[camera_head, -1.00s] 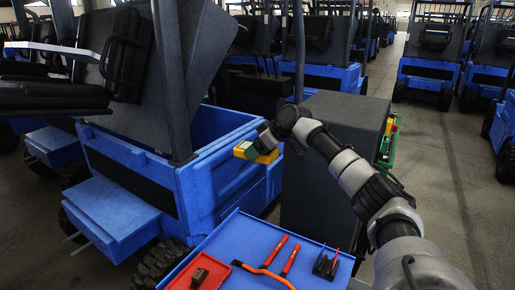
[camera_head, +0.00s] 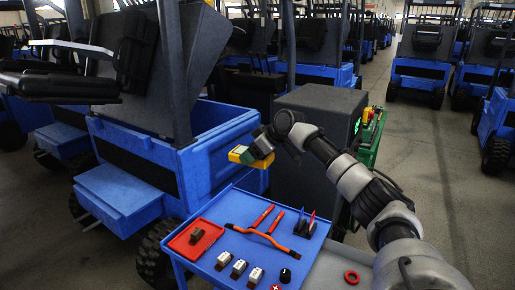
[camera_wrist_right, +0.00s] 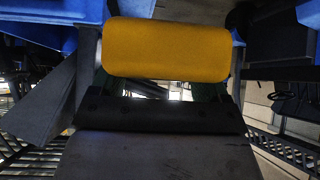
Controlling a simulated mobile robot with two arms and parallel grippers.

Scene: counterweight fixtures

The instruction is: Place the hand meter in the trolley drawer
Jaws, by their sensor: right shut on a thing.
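The hand meter is a yellow block with a green-grey face (camera_head: 240,154). My right gripper (camera_head: 259,149) is shut on it and holds it in the air, in front of the blue cart's side and beyond the far edge of the trolley top. In the right wrist view the yellow meter (camera_wrist_right: 166,50) fills the upper middle, across the gripper. The blue trolley (camera_head: 221,214) stands at the bottom centre with tools on its top. I cannot make out its drawer from here. My left gripper is out of view.
A dark cabinet (camera_head: 318,110) stands behind my arm. Blue carts (camera_head: 213,150) crowd the left.

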